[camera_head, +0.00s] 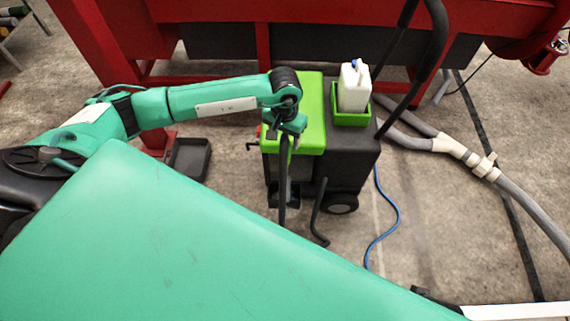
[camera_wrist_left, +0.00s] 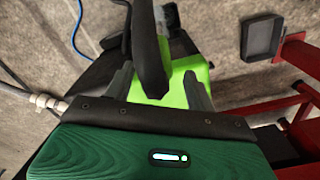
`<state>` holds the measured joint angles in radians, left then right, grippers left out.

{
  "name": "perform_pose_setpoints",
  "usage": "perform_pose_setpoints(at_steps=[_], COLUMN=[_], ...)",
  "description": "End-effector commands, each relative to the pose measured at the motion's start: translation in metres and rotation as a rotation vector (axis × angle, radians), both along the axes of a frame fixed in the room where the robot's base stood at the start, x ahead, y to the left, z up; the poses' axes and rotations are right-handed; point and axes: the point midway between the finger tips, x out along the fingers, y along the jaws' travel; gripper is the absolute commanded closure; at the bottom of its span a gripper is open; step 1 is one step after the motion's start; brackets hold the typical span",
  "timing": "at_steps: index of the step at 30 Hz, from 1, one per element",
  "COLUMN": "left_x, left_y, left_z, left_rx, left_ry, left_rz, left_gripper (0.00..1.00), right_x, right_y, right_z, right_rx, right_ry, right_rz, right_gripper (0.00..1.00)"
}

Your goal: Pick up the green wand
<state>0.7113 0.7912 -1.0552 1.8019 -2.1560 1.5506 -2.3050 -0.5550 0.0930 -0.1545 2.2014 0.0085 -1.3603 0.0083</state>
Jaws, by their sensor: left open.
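My left gripper (camera_head: 286,128) is over the left front part of a green and black wheeled machine (camera_head: 313,112). In the left wrist view its two grey fingers (camera_wrist_left: 158,90) are apart. A black curved bar (camera_wrist_left: 150,48) shows between and beyond the fingers; I cannot tell whether they touch it. In the head view a dark upright bar (camera_head: 283,180) hangs below the gripper, in front of the machine. I cannot make out a clearly green wand; the bar may be part of it. My right gripper is not in view.
A white jug (camera_head: 354,86) stands in a green holder on the machine. A red frame (camera_head: 220,12) is behind. A black tray (camera_head: 189,158) lies left of the machine. A grey hose (camera_head: 515,195) and blue cable (camera_head: 386,225) lie on the floor at right.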

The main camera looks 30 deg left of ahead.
Motion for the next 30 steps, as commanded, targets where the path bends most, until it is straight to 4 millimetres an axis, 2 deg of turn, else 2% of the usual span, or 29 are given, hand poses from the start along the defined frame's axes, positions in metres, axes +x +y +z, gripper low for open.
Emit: perform_pose_setpoints(at_steps=[7, 14, 15, 23, 24, 30], left_x=[-0.002, -0.001, -0.001, -0.001, -0.001, -0.001], left_y=[-0.002, -0.002, -0.002, -0.002, -0.002, -0.002], left_z=[-0.037, -0.041, -0.041, -0.041, -0.041, -0.04], left_rx=[-0.002, -0.001, -0.001, -0.001, -0.001, -0.001], left_ry=[0.002, -0.001, -0.001, -0.001, 0.0, -0.002], left_rz=[0.001, 0.001, 0.001, 0.001, 0.0, 0.0], left_gripper=[0.44, 0.44, 0.46, 0.97, 1.0, 1.0], right_x=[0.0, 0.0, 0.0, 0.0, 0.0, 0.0], right_y=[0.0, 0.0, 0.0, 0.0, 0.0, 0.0], right_z=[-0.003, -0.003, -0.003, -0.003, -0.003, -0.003], right_rx=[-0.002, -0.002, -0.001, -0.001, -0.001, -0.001], right_ry=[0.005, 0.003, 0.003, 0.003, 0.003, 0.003], right_rz=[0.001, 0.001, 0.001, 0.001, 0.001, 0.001], right_gripper=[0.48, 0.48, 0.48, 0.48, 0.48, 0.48])
